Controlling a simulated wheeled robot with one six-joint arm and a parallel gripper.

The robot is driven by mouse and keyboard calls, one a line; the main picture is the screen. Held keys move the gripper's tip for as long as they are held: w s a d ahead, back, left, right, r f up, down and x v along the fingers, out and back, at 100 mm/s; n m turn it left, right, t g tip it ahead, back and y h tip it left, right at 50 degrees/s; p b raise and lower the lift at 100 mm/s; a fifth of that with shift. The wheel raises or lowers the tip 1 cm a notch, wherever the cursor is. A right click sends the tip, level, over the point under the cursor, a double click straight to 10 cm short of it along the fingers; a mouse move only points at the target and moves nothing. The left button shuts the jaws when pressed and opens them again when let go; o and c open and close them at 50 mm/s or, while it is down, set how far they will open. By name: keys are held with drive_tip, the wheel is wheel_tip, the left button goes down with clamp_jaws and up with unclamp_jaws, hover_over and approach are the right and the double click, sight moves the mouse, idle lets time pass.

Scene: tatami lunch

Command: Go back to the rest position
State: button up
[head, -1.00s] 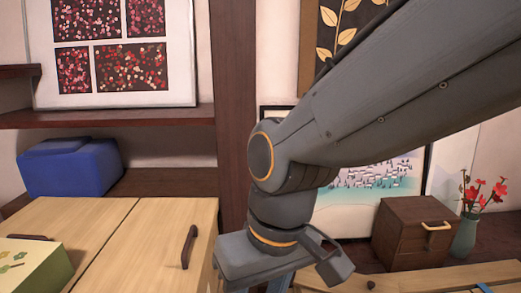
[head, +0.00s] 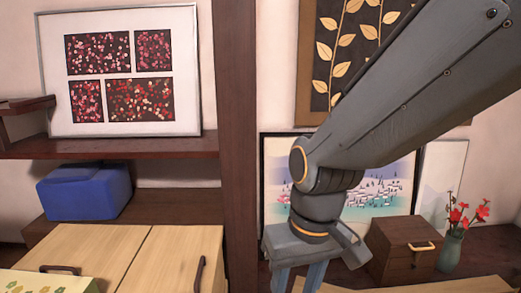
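My gripper (head: 299,282) hangs from the grey arm at the bottom middle of the head view, pointing down. Its two bluish fingers stand apart with a gap between them, and I see nothing held in the part that shows. The fingertips are cut off by the lower edge of the picture. The gripper is in front of the wall and the framed landscape picture (head: 385,192), to the left of the small wooden box.
A light wooden cabinet (head: 140,255) with dark handles stands at lower left. A blue case (head: 84,193) lies on the shelf behind it. A dark wooden box (head: 398,245) and a vase with red flowers (head: 451,250) stand at right. A dark post (head: 237,130) rises left of the arm.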

drive_tip(key=s+d+r+m+h+p, duration=0.1)
drive_tip(key=s+d+r+m+p, duration=0.1)
drive_tip(key=d+r+p, duration=1.1)
wheel_tip(320, 180, up, 3)
drive_tip(key=m+p, duration=0.1)
drive_tip(key=p, duration=0.6)
drive_tip(key=shift+d, duration=0.25)
drive_tip(key=shift+s+f, duration=0.1)
drive_tip(key=shift+f, duration=0.05)
idle(0.3)
